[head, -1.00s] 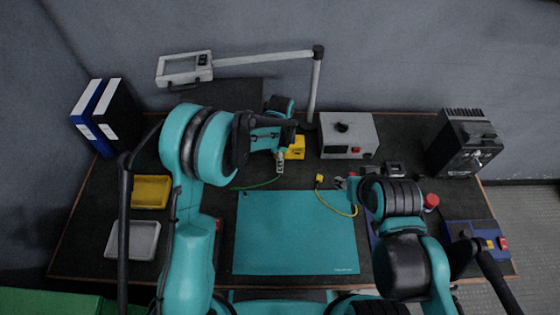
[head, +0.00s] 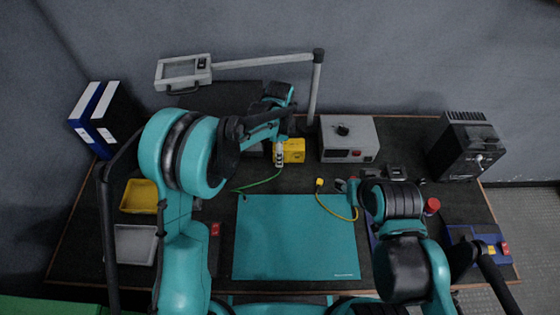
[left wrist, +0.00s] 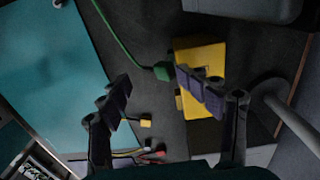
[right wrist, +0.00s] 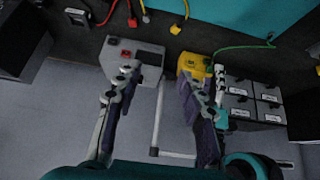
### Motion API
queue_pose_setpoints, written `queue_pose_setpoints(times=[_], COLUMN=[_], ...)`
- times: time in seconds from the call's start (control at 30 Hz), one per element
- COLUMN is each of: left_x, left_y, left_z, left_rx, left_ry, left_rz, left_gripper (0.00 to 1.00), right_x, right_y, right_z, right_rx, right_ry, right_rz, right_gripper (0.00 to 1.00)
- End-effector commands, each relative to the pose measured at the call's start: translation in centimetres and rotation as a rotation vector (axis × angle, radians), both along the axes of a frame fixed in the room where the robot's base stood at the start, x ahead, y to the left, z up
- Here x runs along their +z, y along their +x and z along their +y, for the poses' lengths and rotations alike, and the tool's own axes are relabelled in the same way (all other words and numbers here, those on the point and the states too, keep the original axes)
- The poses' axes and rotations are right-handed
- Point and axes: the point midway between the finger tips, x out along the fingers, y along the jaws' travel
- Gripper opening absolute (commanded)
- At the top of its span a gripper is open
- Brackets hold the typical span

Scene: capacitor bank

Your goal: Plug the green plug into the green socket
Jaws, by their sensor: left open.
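The green plug (left wrist: 163,72) is on the end of a green cable. In the left wrist view it is at the edge of the yellow box (left wrist: 198,60), seemingly touching it. I cannot tell whether it is seated in a socket, and I make out no green socket face. My left gripper (left wrist: 150,88) is open, with the plug seen beyond and between its fingertips. In the head view this gripper (head: 279,156) is just left of the yellow box (head: 293,150).
A yellow plug (head: 319,183) on a yellow cable lies between the mat (head: 297,240) and the grey box (head: 348,140). A lamp post (head: 316,90) stands behind the yellow box. Yellow and grey trays (head: 139,196) are at left.

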Motion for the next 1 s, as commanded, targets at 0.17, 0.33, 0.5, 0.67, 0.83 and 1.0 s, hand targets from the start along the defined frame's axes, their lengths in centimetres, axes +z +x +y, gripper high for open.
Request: queue_pose_setpoints(times=[0.17, 0.33, 0.5, 0.67, 0.83, 1.0], left_x=[3.9, 6.2, 7.0, 7.1, 7.2, 9.5], left_y=[-0.7, -1.1, -1.2, -1.3, -1.3, -2.3], left_z=[-0.2, -0.3, -0.3, -0.3, -0.2, 1.5], left_rx=[-0.004, -0.006, -0.007, -0.007, -0.003, 0.102], left_ry=[-0.001, -0.001, -0.001, -0.001, -0.002, -0.014], left_rz=[0.011, 0.017, 0.021, 0.021, 0.019, -0.022], left_gripper=[0.64, 0.64, 0.64, 0.64, 0.64, 0.64], right_x=[0.0, 0.0, 0.0, -0.1, 0.0, 1.2], right_y=[0.0, 0.0, 0.0, 0.0, 0.1, 1.9], right_z=[0.0, 0.0, 0.0, 0.0, 0.1, 1.5], right_rx=[0.000, 0.000, 0.000, 0.000, 0.007, 0.170], right_ry=[0.000, 0.000, 0.000, 0.000, -0.004, -0.087], right_rz=[0.000, 0.000, 0.000, 0.000, 0.002, 0.041], right_gripper=[0.40, 0.40, 0.40, 0.40, 0.43, 0.43])
